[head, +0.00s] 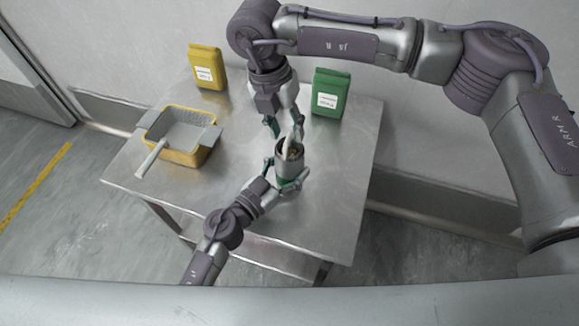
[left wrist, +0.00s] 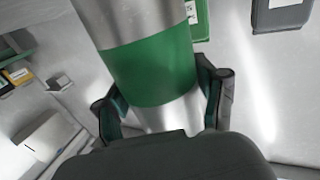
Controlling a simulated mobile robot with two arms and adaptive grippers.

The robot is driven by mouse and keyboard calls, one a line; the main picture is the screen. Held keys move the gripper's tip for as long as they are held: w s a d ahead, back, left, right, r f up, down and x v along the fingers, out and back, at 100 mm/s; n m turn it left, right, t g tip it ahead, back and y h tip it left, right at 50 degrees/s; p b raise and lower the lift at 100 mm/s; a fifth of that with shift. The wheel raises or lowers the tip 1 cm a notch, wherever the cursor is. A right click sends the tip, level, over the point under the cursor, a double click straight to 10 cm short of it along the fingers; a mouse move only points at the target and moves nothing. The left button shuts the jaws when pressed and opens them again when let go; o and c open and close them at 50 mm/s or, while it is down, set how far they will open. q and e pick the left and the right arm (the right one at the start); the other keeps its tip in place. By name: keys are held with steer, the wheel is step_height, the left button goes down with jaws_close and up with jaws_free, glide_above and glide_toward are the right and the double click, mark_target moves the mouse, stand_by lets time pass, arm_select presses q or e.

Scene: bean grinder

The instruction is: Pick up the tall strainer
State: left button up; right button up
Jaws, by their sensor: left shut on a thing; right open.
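My left gripper (head: 287,184) is shut around a silver cylinder (head: 287,170) with a green band, upright over the table. The cylinder also fills the middle of the left wrist view (left wrist: 150,70), with the left gripper's fingers (left wrist: 160,105) on both sides. Its open top shows brownish contents and a pale upright piece (head: 292,146). My right gripper (head: 285,130) points down just above the opening. It is open, and I cannot tell whether it touches the pale piece. I cannot tell for sure which thing is the tall strainer.
A yellow bin (head: 187,158) with a grey insert (head: 183,134) stands on the left of the metal table (head: 335,165). A pale-handled tool (head: 150,158) leans over its front. A yellow bag (head: 207,67) and a green bag (head: 329,94) stand behind. The table's right side is clear.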

mark_target(288, 136)
steer(key=f, duration=0.3)
steer(key=shift+d, duration=0.3)
jaws_close()
